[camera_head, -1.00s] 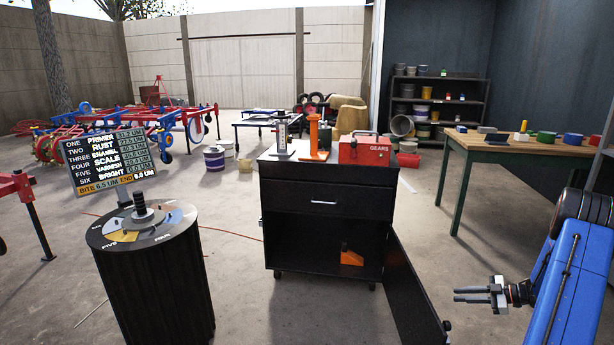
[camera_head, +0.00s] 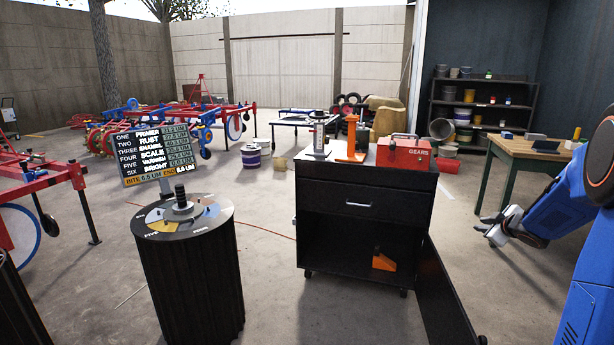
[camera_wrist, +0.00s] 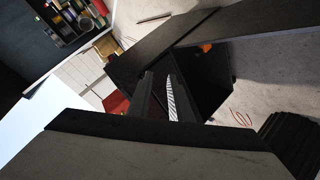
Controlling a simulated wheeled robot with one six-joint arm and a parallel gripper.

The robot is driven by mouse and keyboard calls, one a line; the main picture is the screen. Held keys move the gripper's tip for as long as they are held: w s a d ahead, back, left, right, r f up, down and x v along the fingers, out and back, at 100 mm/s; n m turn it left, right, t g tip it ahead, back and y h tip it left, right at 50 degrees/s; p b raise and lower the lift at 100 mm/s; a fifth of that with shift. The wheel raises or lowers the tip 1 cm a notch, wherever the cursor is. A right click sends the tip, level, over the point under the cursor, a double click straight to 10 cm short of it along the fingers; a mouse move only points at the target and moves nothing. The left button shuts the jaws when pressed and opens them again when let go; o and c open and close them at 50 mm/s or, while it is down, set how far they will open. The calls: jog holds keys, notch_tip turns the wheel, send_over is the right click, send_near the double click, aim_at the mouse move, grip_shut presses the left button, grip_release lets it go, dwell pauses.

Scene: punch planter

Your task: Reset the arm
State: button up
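My blue arm (camera_head: 560,215) is at the right edge of the head view, bent, with my gripper (camera_head: 496,228) low beyond the cabinet's right side. In the wrist view, the two dark fingers of my gripper (camera_wrist: 160,98) stand apart with nothing between them, so it is open and empty. The fingers are clear of the black cabinet (camera_head: 365,190), which also shows behind them in the wrist view (camera_wrist: 200,75).
The cabinet's door (camera_head: 445,300) hangs open at lower right. A red GEARS box (camera_head: 404,155) and an orange tool (camera_head: 351,140) stand on top. A black ribbed drum (camera_head: 190,280) with a sign (camera_head: 157,150) stands left. A wooden table (camera_head: 525,150) is behind my arm.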

jog(key=s+a+r+m+g+h, duration=0.1)
jog(key=s+a+r+m, duration=0.1)
jog(key=s+a+r, duration=0.3)
jog(key=s+a+r+m+g+h, duration=0.1)
jog(key=s+a+r+m+h, duration=0.15)
jog(key=s, duration=0.45)
jog(key=s+a+r+m+h, duration=0.1)
jog(key=s+a+r+m, duration=0.1)
jog(key=s+a, duration=0.35)
jog(key=s+a+f+g+y, duration=0.1)
jog(key=s+a+f, duration=0.1)
jog(key=s+a, duration=0.4)
jog(key=s+a+f+m+g+y, duration=0.1)
jog(key=s+a, duration=0.5)
jog(key=s, duration=0.8)
jog(key=s+a+f+m+g+y, duration=0.1)
jog(key=s+a+f+g+y, duration=0.2)
jog(key=s+a, duration=0.3)
jog(key=s+f, duration=0.1)
jog(key=s, duration=0.3)
jog(key=shift+s+a+f, duration=0.2)
jog(key=shift+s+a, duration=0.05)
jog(key=shift+s, duration=0.15)
